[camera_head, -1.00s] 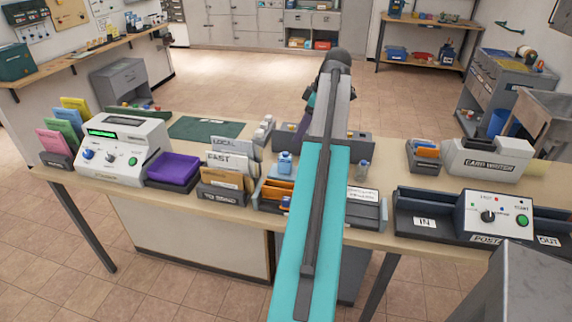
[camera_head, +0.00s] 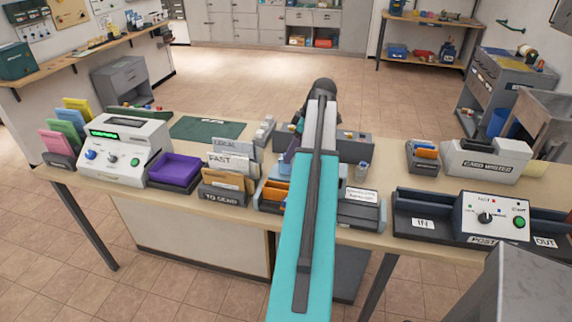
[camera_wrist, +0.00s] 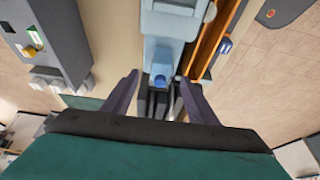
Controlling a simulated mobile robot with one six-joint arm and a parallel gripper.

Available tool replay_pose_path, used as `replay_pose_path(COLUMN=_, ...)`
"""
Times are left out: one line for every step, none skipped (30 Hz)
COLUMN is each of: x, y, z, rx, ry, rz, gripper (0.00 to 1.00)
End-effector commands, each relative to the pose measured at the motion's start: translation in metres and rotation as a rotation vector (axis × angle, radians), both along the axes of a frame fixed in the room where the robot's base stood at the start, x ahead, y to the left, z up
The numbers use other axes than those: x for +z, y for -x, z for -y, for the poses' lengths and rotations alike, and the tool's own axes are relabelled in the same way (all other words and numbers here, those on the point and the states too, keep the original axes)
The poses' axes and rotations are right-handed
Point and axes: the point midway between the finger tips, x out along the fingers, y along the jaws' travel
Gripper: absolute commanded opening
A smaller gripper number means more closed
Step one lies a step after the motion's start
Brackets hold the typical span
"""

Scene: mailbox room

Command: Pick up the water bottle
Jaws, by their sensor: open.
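The fingers are apart and hold nothing. My arm and gripper hide the bottle there. Whether the bottle stands fully within the reach of the fingers cannot be told.
The table (camera_head: 375,205) is crowded. Left of my arm stand an orange-file tray (camera_head: 274,192), a letter holder (camera_head: 225,195) and a purple tray (camera_head: 174,170).

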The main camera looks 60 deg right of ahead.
Motion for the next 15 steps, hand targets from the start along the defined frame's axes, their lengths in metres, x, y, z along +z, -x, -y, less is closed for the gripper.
replay_pose_path(x=-0.0003, y=0.0000, z=0.0000, rx=0.000, ry=0.000, rz=0.000, gripper=0.53)
replay_pose_path(x=-0.0003, y=-0.0001, z=0.0001, rx=0.000, ry=0.000, rz=0.000, gripper=0.53)
replay_pose_path(x=-0.0004, y=0.0000, z=0.0001, rx=0.000, ry=0.000, rz=0.000, gripper=0.53)
replay_pose_path(x=-0.0003, y=0.0002, z=0.0002, rx=0.000, ry=0.000, rz=0.000, gripper=0.53)
replay_pose_path(x=-0.0003, y=0.0002, z=0.0002, rx=0.000, ry=0.000, rz=0.000, gripper=0.53)
replay_pose_path(x=-0.0003, y=0.0002, z=0.0002, rx=0.000, ry=0.000, rz=0.000, gripper=0.53)
replay_pose_path(x=-0.0002, y=0.0003, z=0.0002, rx=0.000, ry=0.000, rz=0.000, gripper=0.53)
replay_pose_path(x=-0.0003, y=0.0002, z=0.0002, rx=-0.001, ry=0.000, rz=0.000, gripper=0.53)
replay_pose_path(x=-0.0005, y=0.0002, z=0.0001, rx=-0.001, ry=0.000, rz=0.000, gripper=0.53)
replay_pose_path(x=-0.0009, y=0.0000, z=0.0000, rx=-0.001, ry=0.000, rz=0.000, gripper=0.53)
replay_pose_path(x=-0.0014, y=-0.0003, z=-0.0002, rx=-0.001, ry=-0.001, rz=0.000, gripper=0.53)
replay_pose_path(x=-0.0023, y=-0.0007, z=-0.0006, rx=-0.001, ry=-0.001, rz=0.000, gripper=0.53)
replay_pose_path(x=-0.0034, y=-0.0012, z=-0.0009, rx=-0.001, ry=-0.001, rz=0.000, gripper=0.53)
replay_pose_path(x=-0.0048, y=-0.0018, z=-0.0013, rx=0.000, ry=-0.002, rz=-0.001, gripper=0.53)
replay_pose_path(x=-0.0069, y=-0.0023, z=-0.0014, rx=-0.001, ry=-0.002, rz=-0.001, gripper=0.53)
